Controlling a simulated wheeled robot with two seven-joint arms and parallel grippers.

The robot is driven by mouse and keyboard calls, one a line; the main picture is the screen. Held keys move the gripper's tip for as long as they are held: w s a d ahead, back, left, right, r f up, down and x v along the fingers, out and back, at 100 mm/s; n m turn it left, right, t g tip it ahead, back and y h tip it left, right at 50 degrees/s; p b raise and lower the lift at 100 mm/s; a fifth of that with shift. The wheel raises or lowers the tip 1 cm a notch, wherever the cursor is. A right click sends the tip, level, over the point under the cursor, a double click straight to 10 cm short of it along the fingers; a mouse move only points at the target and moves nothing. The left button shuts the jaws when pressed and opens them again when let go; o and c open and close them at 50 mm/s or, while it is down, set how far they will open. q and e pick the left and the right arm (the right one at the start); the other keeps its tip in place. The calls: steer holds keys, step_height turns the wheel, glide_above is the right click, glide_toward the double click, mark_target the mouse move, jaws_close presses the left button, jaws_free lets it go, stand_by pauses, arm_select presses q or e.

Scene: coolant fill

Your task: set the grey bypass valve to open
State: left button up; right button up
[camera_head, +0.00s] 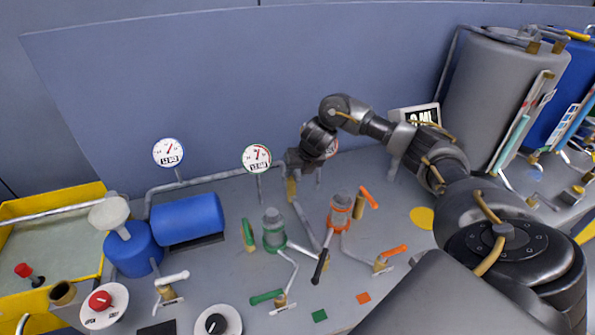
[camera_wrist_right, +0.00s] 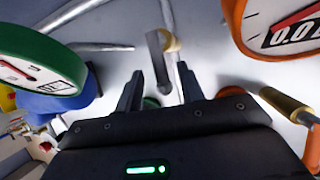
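My right gripper (camera_head: 304,172) reaches in from the right, pointing down over the pipework near the back panel. Its fingers are apart in the right wrist view (camera_wrist_right: 160,77), with nothing between the tips that I can see gripped. A small grey lever on a brass fitting, which looks like the grey bypass valve (camera_wrist_right: 157,60), shows just beyond and between the fingertips. In the head view, the brass part of this valve (camera_head: 291,188) shows just below the gripper; its lever is hidden there. I cannot tell the lever's setting. My left gripper is not in view.
Round gauges flank the gripper: green-rimmed (camera_wrist_right: 40,62) and orange-rimmed (camera_wrist_right: 280,30). In front stand a green-collared fitting (camera_head: 273,230), an orange-collared fitting (camera_head: 340,211) and a black-gripped lever (camera_head: 320,266). A blue pump (camera_head: 187,219) stands left; a grey tank (camera_head: 490,95) stands right.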

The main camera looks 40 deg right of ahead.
steer(key=p+v, duration=0.1)
steer(key=v, duration=0.9)
steer(key=shift+s+r, duration=0.2)
steer(key=shift+r, duration=0.15)
steer(key=shift+f, duration=0.15)
